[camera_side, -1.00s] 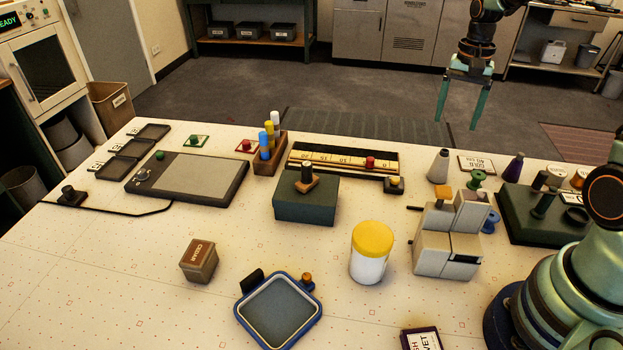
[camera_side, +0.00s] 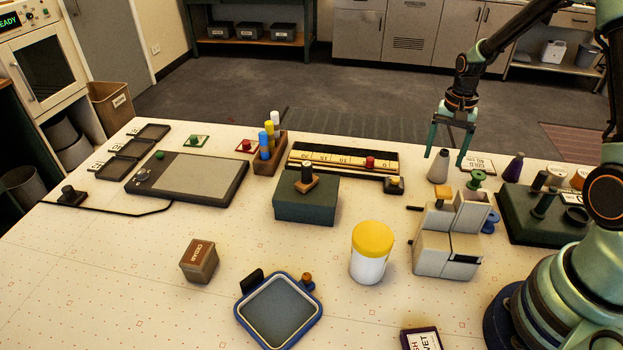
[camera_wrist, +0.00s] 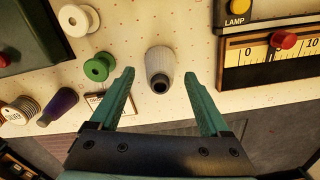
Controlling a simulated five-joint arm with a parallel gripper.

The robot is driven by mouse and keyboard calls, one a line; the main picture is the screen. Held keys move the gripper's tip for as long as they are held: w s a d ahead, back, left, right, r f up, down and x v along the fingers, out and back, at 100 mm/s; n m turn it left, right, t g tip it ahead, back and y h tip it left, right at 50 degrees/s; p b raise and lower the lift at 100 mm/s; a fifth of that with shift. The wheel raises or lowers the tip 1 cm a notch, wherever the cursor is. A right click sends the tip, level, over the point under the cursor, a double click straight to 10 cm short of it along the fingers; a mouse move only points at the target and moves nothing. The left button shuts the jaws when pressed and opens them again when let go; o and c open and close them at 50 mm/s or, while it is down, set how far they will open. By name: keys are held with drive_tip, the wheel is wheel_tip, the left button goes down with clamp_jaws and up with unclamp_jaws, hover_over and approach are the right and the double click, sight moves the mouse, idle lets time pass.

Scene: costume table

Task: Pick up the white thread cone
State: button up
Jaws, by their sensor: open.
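The white thread cone (camera_side: 438,167) stands upright at the far right part of the table in the side view. In the wrist view, the white thread cone (camera_wrist: 159,72) shows between and just beyond the fingertips, with its dark top hole facing the camera. My gripper (camera_side: 445,160) is open and empty, pointing down by the cone. In the wrist view, my gripper (camera_wrist: 162,78) has one green finger on each side of the cone, with gaps on both sides. I see no contact with the cone.
A white card (camera_side: 478,166) lies close by.

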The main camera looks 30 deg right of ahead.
clamp_jaws()
drive_tip(key=shift+r, duration=0.1)
